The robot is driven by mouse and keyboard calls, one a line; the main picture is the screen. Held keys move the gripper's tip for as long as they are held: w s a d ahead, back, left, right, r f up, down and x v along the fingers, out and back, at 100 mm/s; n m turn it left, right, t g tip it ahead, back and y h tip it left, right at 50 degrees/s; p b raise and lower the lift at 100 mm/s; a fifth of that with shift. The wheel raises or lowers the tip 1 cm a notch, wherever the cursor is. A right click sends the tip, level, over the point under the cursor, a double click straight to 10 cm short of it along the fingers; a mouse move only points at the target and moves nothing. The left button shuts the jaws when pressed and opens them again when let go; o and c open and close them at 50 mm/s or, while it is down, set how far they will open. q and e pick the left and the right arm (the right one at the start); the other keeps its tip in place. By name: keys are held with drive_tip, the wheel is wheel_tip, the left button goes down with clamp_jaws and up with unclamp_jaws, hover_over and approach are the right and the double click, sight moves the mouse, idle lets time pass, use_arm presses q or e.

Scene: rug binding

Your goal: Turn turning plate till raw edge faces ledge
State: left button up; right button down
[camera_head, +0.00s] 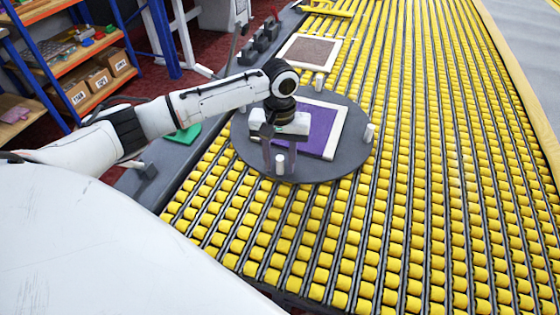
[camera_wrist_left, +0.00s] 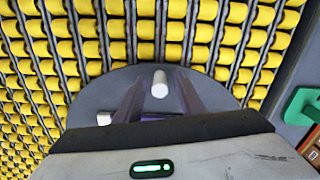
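The turning plate (camera_head: 345,165) is a dark grey disc on the yellow rollers, with white upright pegs near its rim. The left gripper points down, open, with one finger either side of the near white peg (camera_wrist_left: 160,84); gaps show between peg and fingers in the left wrist view. The grey ledge (camera_head: 185,155) runs along the left. My right gripper is not in view.
Another peg (camera_head: 369,132) stands at the plate's right rim. A brown rug with white edging (camera_head: 310,52) lies beyond the plate. Dark blocks (camera_head: 260,40) stand on the ledge, and a green item (camera_head: 184,136) lies on it. Rollers (camera_head: 440,200) to the right are clear.

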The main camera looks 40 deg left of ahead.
use_arm(q)
drive_tip(key=shift+f, duration=0.35)
clamp_jaws()
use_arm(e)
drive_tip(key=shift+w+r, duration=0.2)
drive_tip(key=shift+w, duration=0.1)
use_arm(q)
drive_tip(key=shift+w, duration=0.1)
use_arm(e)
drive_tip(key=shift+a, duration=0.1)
